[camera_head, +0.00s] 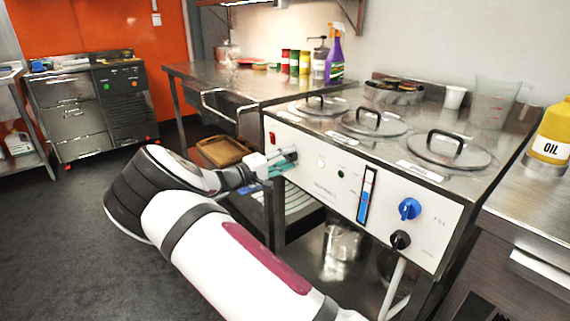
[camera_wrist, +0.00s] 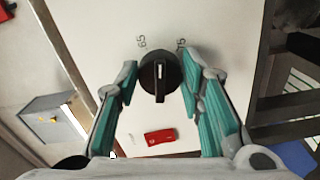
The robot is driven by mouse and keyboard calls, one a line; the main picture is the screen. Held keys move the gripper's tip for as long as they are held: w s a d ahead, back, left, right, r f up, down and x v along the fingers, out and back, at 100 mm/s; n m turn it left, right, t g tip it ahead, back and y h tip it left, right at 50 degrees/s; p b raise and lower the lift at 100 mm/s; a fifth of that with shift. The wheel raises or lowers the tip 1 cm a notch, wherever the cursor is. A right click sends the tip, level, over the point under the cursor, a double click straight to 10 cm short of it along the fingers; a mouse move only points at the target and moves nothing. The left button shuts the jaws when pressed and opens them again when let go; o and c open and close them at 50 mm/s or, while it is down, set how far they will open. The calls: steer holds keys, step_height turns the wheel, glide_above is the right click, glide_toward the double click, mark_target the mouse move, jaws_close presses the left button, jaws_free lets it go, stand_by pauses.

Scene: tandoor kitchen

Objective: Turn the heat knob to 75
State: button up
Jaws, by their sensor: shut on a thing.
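The heat knob (camera_wrist: 160,76) is round and black with a white pointer line, on a pale panel (camera_wrist: 215,25). In the wrist view its line points up the picture, between the printed 65 at upper left and 75 at upper right. My gripper (camera_wrist: 160,78) has its teal-padded fingers on both sides of the knob, shut on it. In the head view my gripper (camera_head: 283,161) is at the left end of the steam-table front panel (camera_head: 310,175), and the fingers hide the knob there.
A red switch (camera_wrist: 160,136) is close to the knob, between my fingers in the wrist view. Farther right on the panel are a blue gauge (camera_head: 367,195), a blue knob (camera_head: 409,208) and a black knob (camera_head: 400,240). Lidded pots (camera_head: 375,122) are on top.

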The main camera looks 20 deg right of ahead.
steer(key=m+b, duration=0.4)
steer(key=m, duration=0.1)
steer(key=m+b, duration=0.2)
steer(key=b, duration=0.1)
steer(key=shift+f, duration=0.25)
steer(key=shift+m, duration=0.4)
steer(key=o, duration=1.1)
steer(key=shift+r, duration=0.1)
steer(key=shift+o, duration=0.2)
steer(key=shift+a, duration=0.1)
steer(key=v, duration=1.1)
steer(key=shift+s+a, duration=0.15)
steer(key=shift+a, duration=0.25)
